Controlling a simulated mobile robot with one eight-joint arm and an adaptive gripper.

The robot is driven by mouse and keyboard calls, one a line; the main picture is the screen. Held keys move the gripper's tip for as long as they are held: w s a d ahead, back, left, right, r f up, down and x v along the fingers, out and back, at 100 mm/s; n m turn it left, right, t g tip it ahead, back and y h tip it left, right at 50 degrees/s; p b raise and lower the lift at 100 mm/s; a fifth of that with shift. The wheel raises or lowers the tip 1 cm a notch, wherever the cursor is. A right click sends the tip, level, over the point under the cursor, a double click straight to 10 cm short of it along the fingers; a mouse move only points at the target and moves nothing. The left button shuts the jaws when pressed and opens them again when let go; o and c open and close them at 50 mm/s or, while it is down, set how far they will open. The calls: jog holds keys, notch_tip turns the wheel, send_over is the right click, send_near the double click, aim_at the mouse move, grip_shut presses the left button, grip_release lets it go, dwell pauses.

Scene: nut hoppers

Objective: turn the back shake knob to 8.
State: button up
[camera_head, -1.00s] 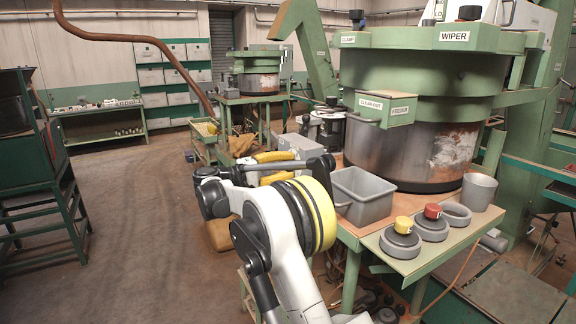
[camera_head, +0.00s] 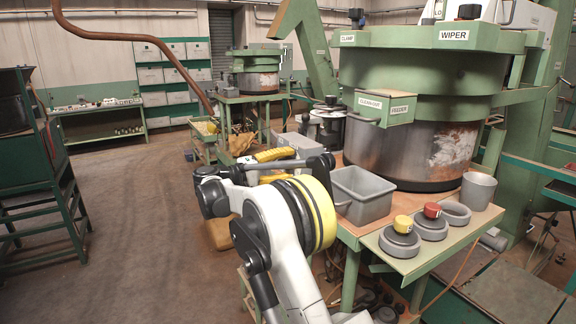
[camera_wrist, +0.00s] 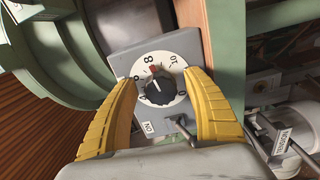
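In the wrist view, the shake knob (camera_wrist: 158,88) is a dark round knob on a white dial (camera_wrist: 178,99), on a grey panel (camera_wrist: 128,62). The 8 stands above the knob, beside a small red mark (camera_wrist: 153,70); a 10 is at upper right. A light pointer line on the knob seems to point up towards the red mark, but its exact reading is unclear. My gripper (camera_wrist: 162,80) has two yellow fingers spread on either side of the knob, with gaps showing. I cannot tell whether either touches the dial. I cannot clearly make out the knob in the head view.
A toggle lever (camera_wrist: 183,128) and an ON label (camera_wrist: 147,127) are just below the dial, between the fingers. A green round housing (camera_wrist: 75,60) is at left. In the head view, a grey bin (camera_head: 362,194) and several round grey weights stand beside the large hopper (camera_head: 415,155).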

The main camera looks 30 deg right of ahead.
jog(key=a, duration=1.2)
jog(key=shift+s, duration=0.2)
